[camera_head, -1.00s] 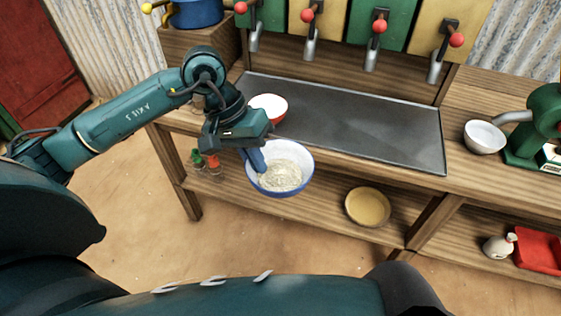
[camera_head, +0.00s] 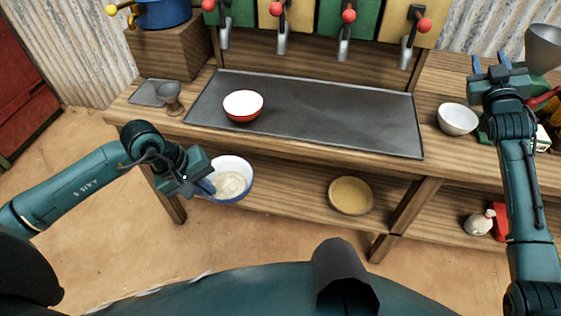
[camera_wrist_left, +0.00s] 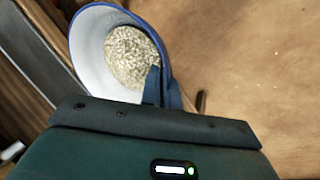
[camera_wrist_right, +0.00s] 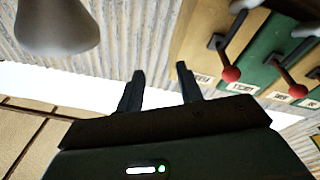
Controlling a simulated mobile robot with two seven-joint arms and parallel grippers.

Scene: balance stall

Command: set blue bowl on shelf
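The blue bowl (camera_head: 240,190), white inside with a blue outer wall and pale grainy contents, is at the left end of the lower shelf (camera_head: 295,182). My left gripper (camera_head: 208,187) is shut on its near-left rim. In the left wrist view the bowl (camera_wrist_left: 88,42) has its rim between the fingers (camera_wrist_left: 160,88). I cannot tell whether its base touches the shelf. My right gripper (camera_head: 490,64) is raised over the right counter, open and empty. Its parted fingers (camera_wrist_right: 160,88) show in the right wrist view.
A yellow bowl (camera_head: 350,196) sits further right on the shelf, with bare wood between. A red bowl (camera_head: 243,107) is on the metal counter tray (camera_head: 330,127). A white bowl (camera_head: 457,119) stands near my right arm. A grey funnel-shaped hopper (camera_head: 543,46) is beside my right gripper.

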